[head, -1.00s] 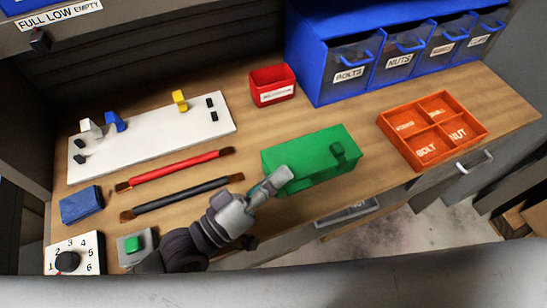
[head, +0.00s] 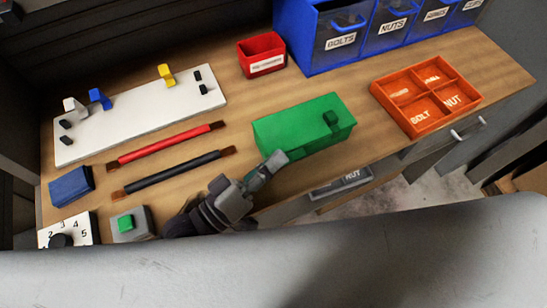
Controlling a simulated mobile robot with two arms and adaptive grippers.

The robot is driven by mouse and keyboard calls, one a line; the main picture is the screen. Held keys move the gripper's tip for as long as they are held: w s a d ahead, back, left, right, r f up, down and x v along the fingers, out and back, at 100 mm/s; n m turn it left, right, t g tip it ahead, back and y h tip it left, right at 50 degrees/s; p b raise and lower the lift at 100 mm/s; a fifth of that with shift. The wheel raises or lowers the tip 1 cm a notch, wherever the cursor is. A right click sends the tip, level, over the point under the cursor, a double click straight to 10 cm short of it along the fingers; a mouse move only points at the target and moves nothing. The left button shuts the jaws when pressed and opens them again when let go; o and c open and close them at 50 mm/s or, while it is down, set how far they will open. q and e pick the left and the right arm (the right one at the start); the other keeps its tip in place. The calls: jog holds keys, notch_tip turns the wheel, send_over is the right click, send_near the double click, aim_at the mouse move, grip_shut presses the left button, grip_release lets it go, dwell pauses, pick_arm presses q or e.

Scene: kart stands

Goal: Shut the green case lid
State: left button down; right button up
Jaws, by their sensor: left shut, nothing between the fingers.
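The green case (head: 300,122) sits near the front edge of the wooden bench, right of the middle. Its lid looks down flat, with a small dark green block-like part toward the right of the top. My left gripper (head: 275,160) is shut and empty, at the case's front left corner. I cannot tell whether its tip touches the case. My right gripper does not show.
An orange divided tray (head: 405,118) lies right of the case. A red bin (head: 245,56) and blue drawers (head: 304,40) stand behind. Red (head: 165,146) and black (head: 170,173) brushes lie to the left, by a white board (head: 135,128). Drawer handles stick out in front.

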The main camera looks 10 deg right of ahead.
pick_arm(q)
notch_tip(320, 180, up, 5)
jog(key=p, duration=0.5)
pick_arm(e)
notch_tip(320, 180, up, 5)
pick_arm(q)
jog(key=s+a+f+b, duration=0.1)
jog(key=a, duration=0.1)
jog(key=a+f+b, duration=0.2)
jog(key=a, duration=0.1)
jog(key=s+a+f+b, duration=0.1)
jog(key=a, duration=0.2)
jog(key=shift+s+f+b, duration=0.15)
jog(key=shift+s+b, duration=0.15)
jog(key=shift+s+a, duration=0.2)
jog(key=shift+a, duration=0.35)
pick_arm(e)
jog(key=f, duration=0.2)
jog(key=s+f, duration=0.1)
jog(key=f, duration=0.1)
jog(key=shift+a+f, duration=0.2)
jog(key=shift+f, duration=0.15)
